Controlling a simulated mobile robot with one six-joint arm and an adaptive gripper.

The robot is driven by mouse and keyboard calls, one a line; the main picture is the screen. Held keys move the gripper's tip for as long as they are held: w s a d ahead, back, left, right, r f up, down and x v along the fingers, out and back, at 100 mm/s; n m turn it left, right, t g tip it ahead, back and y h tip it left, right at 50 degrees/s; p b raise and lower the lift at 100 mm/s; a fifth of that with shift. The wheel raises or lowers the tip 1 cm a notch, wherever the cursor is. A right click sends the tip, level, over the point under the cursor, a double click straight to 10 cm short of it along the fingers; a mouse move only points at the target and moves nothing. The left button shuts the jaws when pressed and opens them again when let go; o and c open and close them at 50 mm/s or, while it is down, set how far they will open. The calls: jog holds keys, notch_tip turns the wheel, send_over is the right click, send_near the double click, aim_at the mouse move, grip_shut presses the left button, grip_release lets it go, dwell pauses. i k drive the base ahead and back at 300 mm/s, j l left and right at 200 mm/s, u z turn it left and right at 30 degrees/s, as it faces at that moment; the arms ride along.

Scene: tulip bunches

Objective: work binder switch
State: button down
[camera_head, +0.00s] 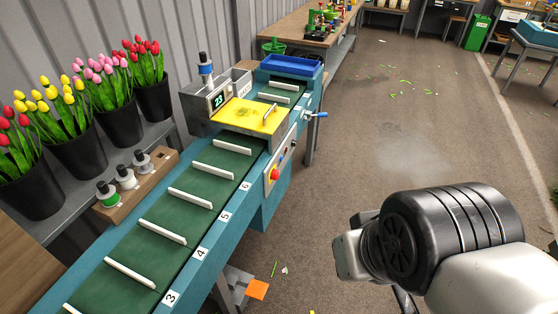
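The binder (225,125) is a grey box with a yellow cover over the green conveyor, and its display appears to read 23. A control panel (280,165) on its right side carries a red button (274,174) and small controls too tiny to make out. A blue-handled lever (316,115) sticks out to the right beyond the panel. I cannot tell which of these is the switch. My arm shows at the lower right, well apart from the binder. My gripper's fingers are not visible; a dark piece below the arm is cut off by the frame edge.
The green conveyor (160,235) has white dividers and numbered slots. Black buckets of tulips (115,115) and a wooden holder with spools (136,185) stand left. An orange pedal-like plate (257,289) is near the floor below. The floor right of the binder is open, with scattered leaves.

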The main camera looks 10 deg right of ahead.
aim_at(274, 176)
jog(key=i+j+z, duration=0.25)
jog(key=i, duration=1.1)
jog(key=l, duration=0.1)
